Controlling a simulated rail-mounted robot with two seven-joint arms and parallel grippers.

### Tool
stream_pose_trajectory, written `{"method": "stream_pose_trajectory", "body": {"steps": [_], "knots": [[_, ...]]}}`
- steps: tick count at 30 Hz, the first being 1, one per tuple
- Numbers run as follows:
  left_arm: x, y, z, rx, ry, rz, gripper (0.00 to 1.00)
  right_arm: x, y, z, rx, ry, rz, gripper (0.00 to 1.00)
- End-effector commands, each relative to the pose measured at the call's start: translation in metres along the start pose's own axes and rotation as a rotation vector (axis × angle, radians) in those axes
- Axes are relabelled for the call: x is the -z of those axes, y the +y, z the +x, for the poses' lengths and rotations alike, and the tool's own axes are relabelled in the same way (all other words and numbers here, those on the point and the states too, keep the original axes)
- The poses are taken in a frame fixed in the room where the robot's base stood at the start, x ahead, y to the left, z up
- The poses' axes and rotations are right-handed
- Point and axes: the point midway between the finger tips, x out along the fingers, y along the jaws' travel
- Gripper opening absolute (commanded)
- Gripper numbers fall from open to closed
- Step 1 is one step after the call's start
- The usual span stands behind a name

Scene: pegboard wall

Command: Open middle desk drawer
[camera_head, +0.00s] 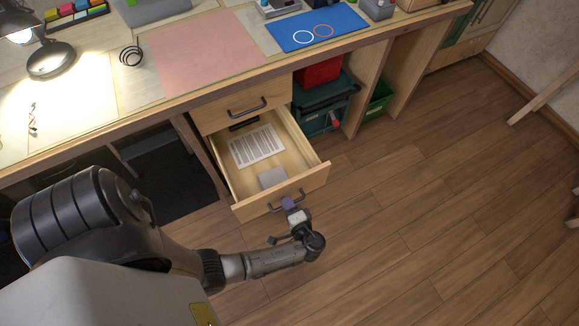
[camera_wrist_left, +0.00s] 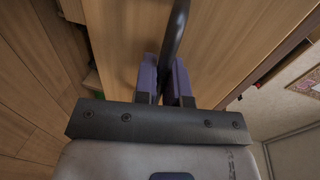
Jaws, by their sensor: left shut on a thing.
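The middle desk drawer (camera_head: 281,193) is pulled well out below a shut upper drawer (camera_head: 238,104). A printed sheet (camera_head: 257,146), a small grey item (camera_head: 271,178) and a dark item (camera_head: 244,123) lie inside it. My left gripper (camera_head: 289,203) is at the drawer's dark handle, in front of the drawer face. In the left wrist view the purple fingers of my left gripper (camera_wrist_left: 165,80) are shut around the dark handle bar (camera_wrist_left: 175,35). Whether another drawer lies below is hidden. My right gripper is in neither view.
The desk top (camera_head: 130,96) carries a lit lamp (camera_head: 44,62), a pink mat (camera_head: 197,48) and a blue mat (camera_head: 316,28). A green toolbox (camera_head: 322,103) and a green bin (camera_head: 379,100) stand right of the drawers.

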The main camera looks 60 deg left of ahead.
Motion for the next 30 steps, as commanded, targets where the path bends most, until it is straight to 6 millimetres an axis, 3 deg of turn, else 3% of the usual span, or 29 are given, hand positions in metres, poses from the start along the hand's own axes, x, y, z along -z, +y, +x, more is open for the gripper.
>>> {"method": "stream_pose_trajectory", "body": {"steps": [11,12,19,30], "knots": [[-0.0006,0.0003,-0.0003,0.001,-0.001,-0.001,0.0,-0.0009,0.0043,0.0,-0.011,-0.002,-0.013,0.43],[-0.0006,0.0003,-0.0003,0.0,-0.001,-0.001,0.13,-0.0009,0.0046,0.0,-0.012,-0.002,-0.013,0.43],[-0.0007,0.0003,-0.0002,0.0,-0.001,-0.001,0.35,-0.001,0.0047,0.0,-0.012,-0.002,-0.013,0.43],[-0.0008,-0.0001,-0.0014,0.0,-0.002,0.0,0.36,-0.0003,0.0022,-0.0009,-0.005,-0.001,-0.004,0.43]]}}
